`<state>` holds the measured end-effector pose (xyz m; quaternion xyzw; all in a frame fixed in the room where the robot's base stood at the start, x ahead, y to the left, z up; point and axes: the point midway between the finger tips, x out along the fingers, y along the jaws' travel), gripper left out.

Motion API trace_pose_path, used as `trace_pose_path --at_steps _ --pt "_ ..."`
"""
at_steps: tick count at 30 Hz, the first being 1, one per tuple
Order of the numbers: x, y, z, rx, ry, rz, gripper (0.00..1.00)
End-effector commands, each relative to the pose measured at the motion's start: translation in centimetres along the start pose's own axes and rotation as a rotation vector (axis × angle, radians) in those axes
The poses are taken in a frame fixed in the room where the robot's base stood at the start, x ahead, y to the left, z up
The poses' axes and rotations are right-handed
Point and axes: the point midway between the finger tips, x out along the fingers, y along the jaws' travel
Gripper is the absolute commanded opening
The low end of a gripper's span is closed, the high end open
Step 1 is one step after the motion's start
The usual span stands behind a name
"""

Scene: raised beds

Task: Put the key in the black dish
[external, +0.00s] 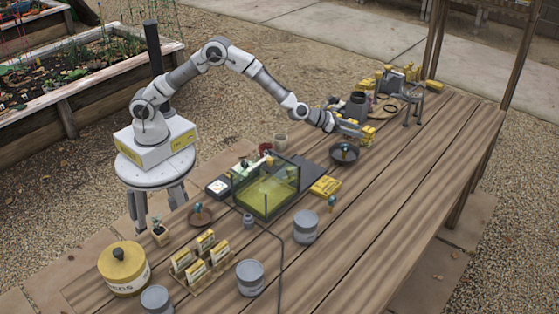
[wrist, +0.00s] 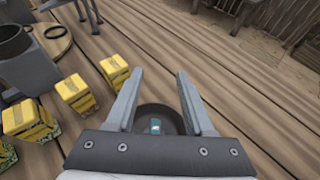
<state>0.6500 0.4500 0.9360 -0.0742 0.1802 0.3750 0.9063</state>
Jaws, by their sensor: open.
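The black dish (external: 344,157) stands on the wooden table right of the glass tank. It also shows in the wrist view (wrist: 178,116), partly hidden behind my gripper's palm. A small teal-headed item (external: 345,148), which looks like the key, is in the dish; its pale blue part shows in the wrist view (wrist: 155,126). Its shape is too small to make out fully. My gripper (external: 352,130) is above and just behind the dish. In the wrist view my gripper (wrist: 160,75) has its fingers spread, with nothing between the tips.
Yellow boxes (wrist: 75,93) stand left of my fingers. A grey pot (external: 357,104) and a grey clamp-like stand (external: 405,92) are beyond. The glass tank (external: 268,190) stands left of the dish, with a yellow packet (external: 325,186) between. The table's right side is clear.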

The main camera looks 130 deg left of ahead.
Motion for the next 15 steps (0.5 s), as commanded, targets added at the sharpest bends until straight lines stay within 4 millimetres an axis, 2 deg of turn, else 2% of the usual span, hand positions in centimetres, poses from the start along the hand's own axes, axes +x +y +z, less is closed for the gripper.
trace_pose_path --at_steps 3,15 --pt "-0.43 -0.02 1.02 0.001 0.000 0.000 0.53" --pt "-0.45 0.01 1.07 0.000 0.000 0.000 0.53"
